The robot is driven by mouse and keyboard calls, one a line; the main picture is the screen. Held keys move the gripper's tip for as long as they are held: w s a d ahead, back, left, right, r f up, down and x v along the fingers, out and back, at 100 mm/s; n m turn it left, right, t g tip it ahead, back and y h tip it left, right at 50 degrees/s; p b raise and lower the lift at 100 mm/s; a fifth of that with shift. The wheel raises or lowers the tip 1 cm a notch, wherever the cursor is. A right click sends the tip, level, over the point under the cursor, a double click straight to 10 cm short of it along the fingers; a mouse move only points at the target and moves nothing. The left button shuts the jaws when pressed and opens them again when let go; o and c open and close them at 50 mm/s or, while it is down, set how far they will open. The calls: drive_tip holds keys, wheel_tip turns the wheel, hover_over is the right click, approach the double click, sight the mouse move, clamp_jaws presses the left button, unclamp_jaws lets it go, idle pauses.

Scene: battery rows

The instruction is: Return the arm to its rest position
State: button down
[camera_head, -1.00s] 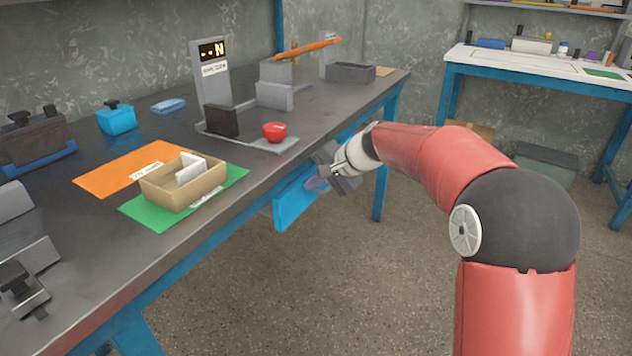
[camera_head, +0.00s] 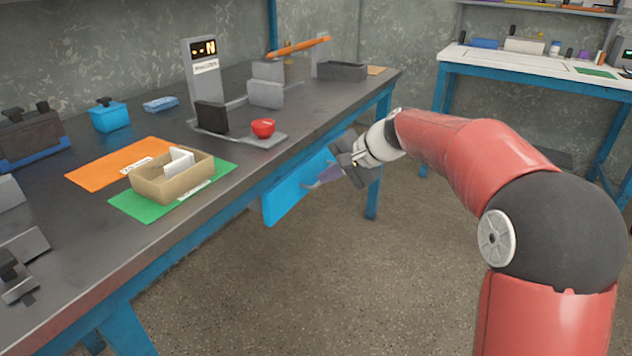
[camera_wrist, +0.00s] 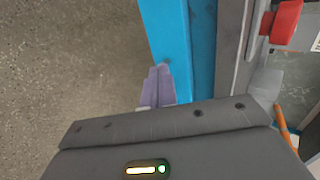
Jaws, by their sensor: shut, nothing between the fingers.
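My gripper (camera_head: 318,182) is at the end of my red arm, in front of the dark workbench (camera_head: 75,225) and below the level of its top. Its purple-grey fingers are shut with nothing between them and point left toward the blue panel (camera_head: 297,190) under the bench edge. In the wrist view the closed fingers (camera_wrist: 157,85) show beside the blue panel (camera_wrist: 170,40). I cannot tell whether they touch it.
On the bench are a cardboard box (camera_head: 160,187) on a green mat (camera_head: 122,208), an orange mat (camera_head: 95,170), a red button (camera_head: 263,128) and a display post (camera_head: 203,80). A white-topped table (camera_head: 480,60) stands at the back right. The floor in front is clear.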

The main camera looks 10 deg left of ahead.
drive_tip(key=s+d+r+n+t+h, duration=0.1)
drive_tip(key=s+d+r+n+h, duration=0.2)
drive_tip(key=s+d, duration=1.25)
drive_tip(key=s+d+f+h, duration=0.3)
drive_tip(key=s+d, duration=0.1)
drive_tip(key=s, duration=0.4)
drive_tip(key=s+d+f+n+t+h, duration=0.1)
drive_tip(key=s+d+f, duration=0.3)
drive_tip(key=s, duration=0.5)
drive_tip(key=shift+s+d+f+h, duration=0.3)
drive_tip(key=shift+d+h, duration=0.15)
drive_tip(key=shift+h, duration=0.45)
